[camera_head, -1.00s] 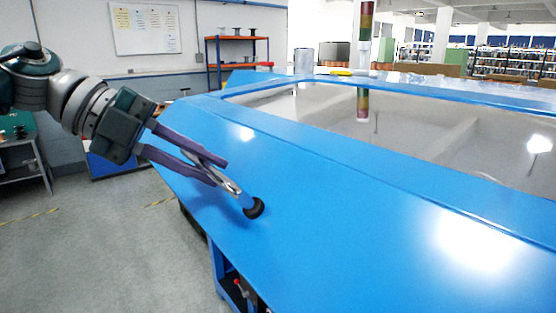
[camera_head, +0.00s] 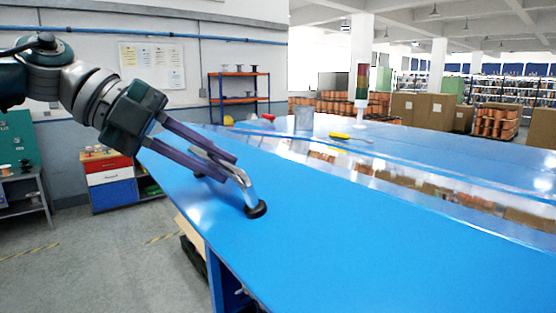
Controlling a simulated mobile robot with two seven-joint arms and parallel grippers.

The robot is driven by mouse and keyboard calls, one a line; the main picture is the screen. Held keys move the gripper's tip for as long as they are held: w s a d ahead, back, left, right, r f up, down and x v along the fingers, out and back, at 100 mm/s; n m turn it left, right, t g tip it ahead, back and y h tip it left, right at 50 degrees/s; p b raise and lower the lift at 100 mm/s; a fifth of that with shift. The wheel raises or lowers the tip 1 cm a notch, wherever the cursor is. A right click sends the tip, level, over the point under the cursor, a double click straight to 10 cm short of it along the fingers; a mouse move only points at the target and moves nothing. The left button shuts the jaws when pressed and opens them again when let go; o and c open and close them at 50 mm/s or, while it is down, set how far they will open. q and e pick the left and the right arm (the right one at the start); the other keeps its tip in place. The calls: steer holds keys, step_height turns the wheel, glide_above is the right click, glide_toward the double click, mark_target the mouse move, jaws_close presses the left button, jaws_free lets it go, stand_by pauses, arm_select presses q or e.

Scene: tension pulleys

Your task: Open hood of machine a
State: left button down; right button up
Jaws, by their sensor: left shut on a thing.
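The blue hood (camera_head: 330,240) of the machine fills the lower right of the head view, with a glossy window panel (camera_head: 430,188) set in it. A curved metal handle (camera_head: 247,190) with a dark round foot (camera_head: 256,209) stands on the hood near its left edge. My left gripper (camera_head: 228,168) comes in from the left, and its two long purple fingers are shut on the handle. Part of the handle is hidden by the fingers. My right gripper is not in view.
A signal tower (camera_head: 361,82), a grey cylinder (camera_head: 303,118) and a yellow-handled tool (camera_head: 342,136) are beyond the window panel. A drawer cabinet (camera_head: 109,180) and a workbench (camera_head: 22,178) stand at the left. Open floor (camera_head: 100,255) lies left of the machine.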

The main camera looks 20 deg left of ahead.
arm_select(q)
steer(key=c, duration=0.8)
jaws_free()
steer(key=shift+f, duration=0.1)
steer(key=shift+c, duration=0.2)
